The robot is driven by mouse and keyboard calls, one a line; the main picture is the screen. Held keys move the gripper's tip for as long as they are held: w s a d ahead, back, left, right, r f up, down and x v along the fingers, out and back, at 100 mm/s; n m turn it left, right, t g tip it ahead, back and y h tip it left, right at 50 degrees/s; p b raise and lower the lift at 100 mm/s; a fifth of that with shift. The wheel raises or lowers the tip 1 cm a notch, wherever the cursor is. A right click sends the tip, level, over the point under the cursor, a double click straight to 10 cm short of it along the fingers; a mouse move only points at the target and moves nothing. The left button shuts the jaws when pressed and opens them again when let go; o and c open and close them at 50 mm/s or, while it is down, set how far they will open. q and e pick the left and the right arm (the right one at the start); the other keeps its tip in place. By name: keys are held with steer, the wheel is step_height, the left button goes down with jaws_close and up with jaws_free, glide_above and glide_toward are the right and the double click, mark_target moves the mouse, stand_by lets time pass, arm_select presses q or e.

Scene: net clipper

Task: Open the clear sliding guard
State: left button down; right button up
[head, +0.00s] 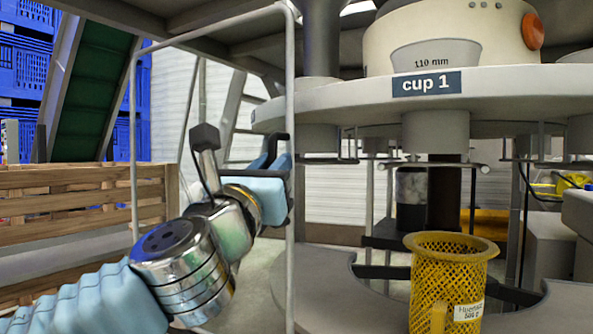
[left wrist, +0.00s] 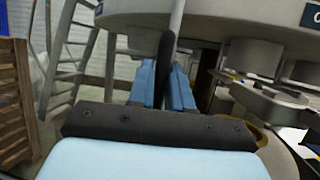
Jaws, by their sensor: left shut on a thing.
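The clear sliding guard is a see-through panel in a thin grey rod frame (head: 134,130), at left centre of the head view. Its right upright bar stands close to the machine's round plate. In the left wrist view, the blue fingers (left wrist: 163,80) close around a dark upright grip (left wrist: 166,55) in line with the pale bar (left wrist: 177,16). The fingers partly hide the grip. My right gripper is in neither view.
A round machine plate (head: 520,88) labelled "cup 1" carries a beige cup (head: 450,40) to the right of the guard. A yellow mesh basket (head: 450,280) stands below it. A wooden crate (head: 80,190) is at the left, behind my arm.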

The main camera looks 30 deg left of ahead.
arm_select(q)
steer(key=shift+a, duration=0.15)
steer(key=c, duration=1.1)
jaws_free()
steer(key=v, duration=1.3)
steer(key=shift+s+f+b, duration=0.15)
steer(key=shift+s+b, duration=0.2)
steer(key=shift+b, duration=0.05)
